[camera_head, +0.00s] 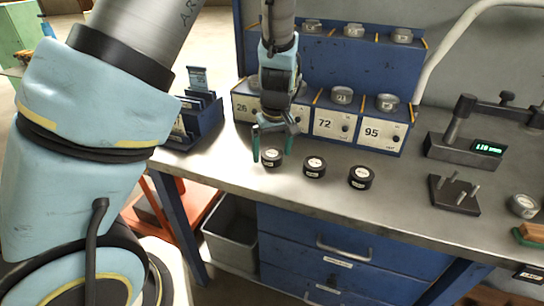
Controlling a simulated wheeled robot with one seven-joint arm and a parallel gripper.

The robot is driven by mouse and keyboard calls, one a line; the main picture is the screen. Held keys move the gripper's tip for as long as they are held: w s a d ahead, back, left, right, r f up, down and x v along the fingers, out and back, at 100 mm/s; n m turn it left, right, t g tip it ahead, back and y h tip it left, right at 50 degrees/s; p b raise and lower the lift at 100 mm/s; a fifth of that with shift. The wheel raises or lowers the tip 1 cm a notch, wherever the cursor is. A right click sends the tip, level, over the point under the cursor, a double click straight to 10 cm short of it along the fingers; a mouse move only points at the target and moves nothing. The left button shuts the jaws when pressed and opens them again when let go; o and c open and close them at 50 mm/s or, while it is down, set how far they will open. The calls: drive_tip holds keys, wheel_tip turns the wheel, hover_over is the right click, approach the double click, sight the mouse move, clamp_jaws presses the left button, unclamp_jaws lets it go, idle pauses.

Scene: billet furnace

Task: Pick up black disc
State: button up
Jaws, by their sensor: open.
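Several black discs with pale labels on top stand in a row on the grey bench: a left one (271,158), a middle one (314,168) and a right one (361,178). My gripper (272,149) points down at the left disc, with its green-tipped fingers open. In the picture one finger is left of this disc and the other is at its right. I cannot tell whether the fingers are level with the disc or still above it. No disc is held.
A blue rack (360,133) with numbered bays and grey metal pucks stands behind the discs. A blue card holder (200,118) is at left. A gauge with a green display (487,149) and a pegged plate (454,195) are at right. The bench front is clear.

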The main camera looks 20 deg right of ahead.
clamp_jaws()
idle(0.7)
